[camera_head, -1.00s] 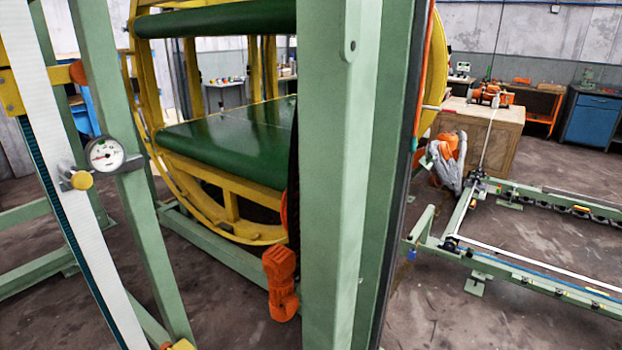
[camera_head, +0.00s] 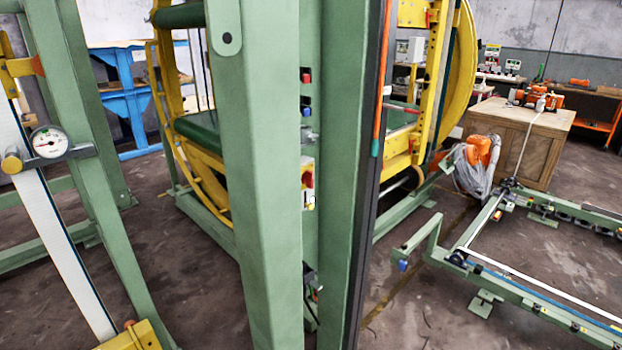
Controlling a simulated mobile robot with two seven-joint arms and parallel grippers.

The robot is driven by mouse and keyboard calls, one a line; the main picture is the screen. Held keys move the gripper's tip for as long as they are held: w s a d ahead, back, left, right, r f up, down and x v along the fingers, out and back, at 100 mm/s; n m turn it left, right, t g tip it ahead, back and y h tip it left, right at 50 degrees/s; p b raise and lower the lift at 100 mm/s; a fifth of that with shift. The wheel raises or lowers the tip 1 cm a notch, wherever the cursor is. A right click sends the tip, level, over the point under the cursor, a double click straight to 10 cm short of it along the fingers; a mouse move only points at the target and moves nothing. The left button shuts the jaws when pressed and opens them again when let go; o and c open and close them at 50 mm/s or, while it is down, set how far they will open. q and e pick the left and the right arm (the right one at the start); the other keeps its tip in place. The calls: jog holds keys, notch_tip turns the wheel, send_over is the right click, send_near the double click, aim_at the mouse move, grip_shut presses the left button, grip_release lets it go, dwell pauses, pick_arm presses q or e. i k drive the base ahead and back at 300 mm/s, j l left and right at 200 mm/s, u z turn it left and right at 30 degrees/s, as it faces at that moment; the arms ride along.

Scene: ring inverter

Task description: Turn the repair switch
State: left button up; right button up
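A small red switch handle (camera_head: 307,181) on a yellow plate shows on the inner side of the thick green post, near the picture's middle. It is seen edge-on and partly hidden by the post's front flange. I cannot tell which way it is turned, nor whether it is the repair switch. Above it on the same post are a small red part (camera_head: 305,76) and a small blue part (camera_head: 306,111). Neither of my grippers is in view.
The green post (camera_head: 265,200) stands close in front and blocks the middle. A yellow ring frame (camera_head: 463,80) is behind it. A round gauge (camera_head: 48,142) is at left. Low green rails (camera_head: 530,290) and a wooden crate (camera_head: 520,145) are at right. Concrete floor between is open.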

aim_at(308, 178)
jog(key=i+l+u, duration=0.35)
jog(key=i, duration=0.15)
jog(key=i+l+u, duration=0.4)
jog(key=i+l, duration=0.1)
